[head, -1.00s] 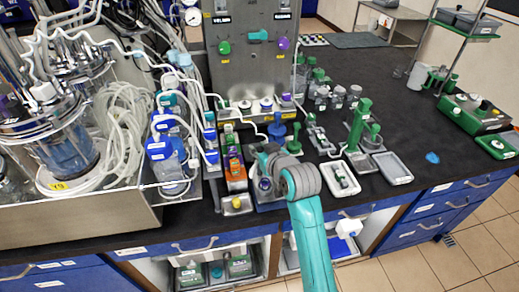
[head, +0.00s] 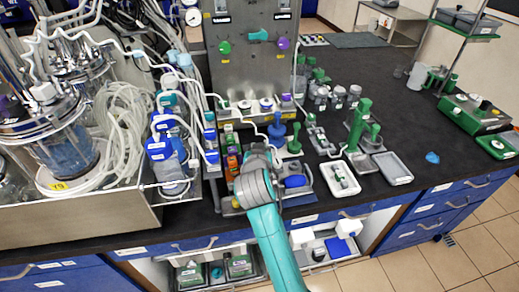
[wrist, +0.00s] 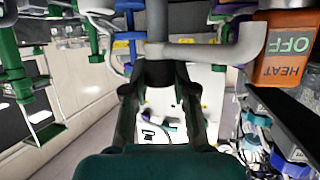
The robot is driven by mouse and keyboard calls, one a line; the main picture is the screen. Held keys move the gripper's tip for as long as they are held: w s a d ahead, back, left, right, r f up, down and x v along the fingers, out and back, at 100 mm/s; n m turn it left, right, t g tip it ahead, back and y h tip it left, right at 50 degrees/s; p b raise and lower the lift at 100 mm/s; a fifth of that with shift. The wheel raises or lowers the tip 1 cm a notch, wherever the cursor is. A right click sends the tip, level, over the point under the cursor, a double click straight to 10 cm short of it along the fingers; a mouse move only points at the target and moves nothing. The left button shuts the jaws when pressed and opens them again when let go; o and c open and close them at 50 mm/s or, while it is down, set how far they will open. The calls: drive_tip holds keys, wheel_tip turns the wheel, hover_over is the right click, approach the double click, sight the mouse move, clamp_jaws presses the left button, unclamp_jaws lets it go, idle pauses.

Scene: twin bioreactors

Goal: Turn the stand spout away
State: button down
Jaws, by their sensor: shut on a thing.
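The stand spout (wrist: 205,51) is a grey tube in the wrist view. It runs sideways from a grey upright part and bends at its right end. My gripper (wrist: 163,75) reaches up to it from below, with its fingers closed on the spout near the upright part. The exact contact is dark and partly hidden. In the head view my wrist covers the spout, and my gripper cannot be made out there, near the front edge of the bench.
An orange heat block marked OFF (wrist: 287,50) is close on the right in the wrist view. In the head view, a blue piece (head: 295,182) lies just right of my wrist. A white tray (head: 355,184) stands further right. Tubing and vessels crowd the left.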

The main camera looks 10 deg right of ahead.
drive_tip(key=c, duration=0.9)
unclamp_jaws()
drive_tip(key=shift+s, duration=0.1)
drive_tip(key=v, duration=1.1)
drive_tip(key=shift+s+r, duration=0.25)
drive_tip(key=shift+s, duration=0.1)
